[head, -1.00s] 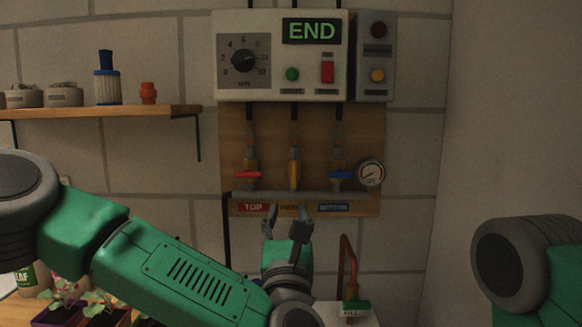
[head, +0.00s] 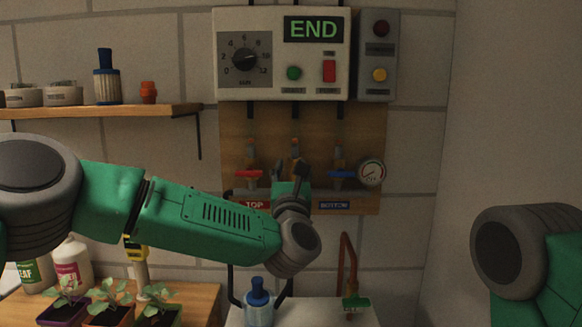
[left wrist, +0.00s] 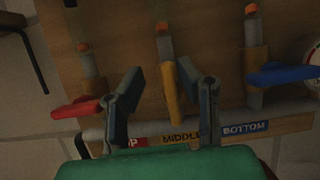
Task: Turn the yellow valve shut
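The yellow valve (left wrist: 171,92) is the middle one of three on the wooden board. In the left wrist view its lever runs lengthwise, in line with its pipe, above the MIDDLE label (left wrist: 180,138). My left gripper (head: 290,172) is raised in front of it and hides most of it in the head view. In the left wrist view my left gripper's fingers (left wrist: 163,88) are apart, one on each side of the yellow lever, with visible gaps; I cannot tell the depth between them. My right gripper is out of view.
The red valve (head: 249,174) and blue valve (head: 341,174) stand close on either side, levers crosswise. A gauge (head: 371,172) is at right. A control box (head: 225,87) reading END hangs above. A blue-topped bottle (head: 258,311) and seedling pots (head: 108,317) stand below.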

